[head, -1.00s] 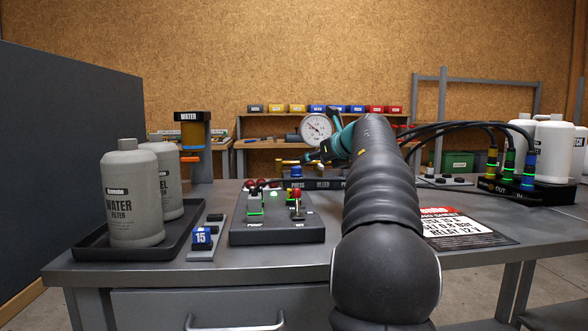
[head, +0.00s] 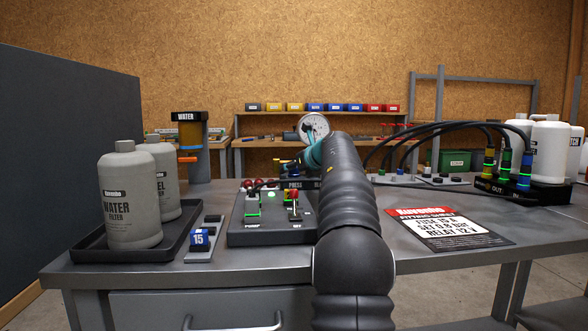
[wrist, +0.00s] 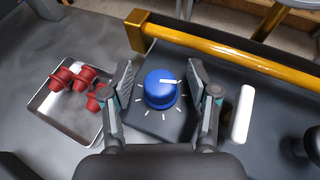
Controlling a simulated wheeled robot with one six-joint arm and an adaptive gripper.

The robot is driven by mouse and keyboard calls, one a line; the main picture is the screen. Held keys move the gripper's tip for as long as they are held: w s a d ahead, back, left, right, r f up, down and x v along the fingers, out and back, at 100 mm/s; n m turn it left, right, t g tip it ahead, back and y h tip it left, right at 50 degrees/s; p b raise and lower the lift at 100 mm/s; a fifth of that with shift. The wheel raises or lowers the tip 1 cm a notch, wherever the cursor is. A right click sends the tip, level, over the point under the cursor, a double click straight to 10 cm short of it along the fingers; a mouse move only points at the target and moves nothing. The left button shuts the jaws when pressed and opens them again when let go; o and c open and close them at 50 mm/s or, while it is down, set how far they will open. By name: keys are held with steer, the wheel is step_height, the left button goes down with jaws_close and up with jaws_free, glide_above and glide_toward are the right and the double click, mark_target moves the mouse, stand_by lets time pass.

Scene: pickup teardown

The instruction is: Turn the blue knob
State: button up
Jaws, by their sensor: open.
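The blue knob (wrist: 161,89) sits on a dark block with white tick marks around it in the wrist view. My gripper (wrist: 160,82) is open, with one finger on each side of the knob. Gaps show between the fingers and the knob. In the head view my arm covers the knob, and my gripper (head: 305,158) is mostly hidden behind the arm.
A yellow bar (wrist: 230,48) runs just behind the knob. A tray (wrist: 48,112) with red parts lies to the left, and a white handle (wrist: 242,113) stands to the right. In the head view, a switch box (head: 270,232) and a pressure gauge (head: 313,126) are near my arm.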

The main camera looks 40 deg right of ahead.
jaws_close()
steer(key=shift+a+r+m+h+p, duration=0.1)
steer(key=shift+r+m+h+p, duration=0.1)
steer(key=shift+m+h+p, duration=0.35)
steer(key=shift+h+p, duration=0.25)
steer(key=shift+p, duration=0.25)
steer(key=shift+f+m+g+h, duration=0.2)
steer(key=shift+m+g+h, duration=0.15)
steer(key=shift+m+h, duration=0.45)
steer(key=shift+f+m+g+h, duration=0.2)
steer(key=shift+m+g+h, duration=0.15)
steer(key=shift+m+h, duration=0.4)
jaws_free()
steer(key=shift+d, duration=0.2)
steer(key=shift+s+r, duration=0.1)
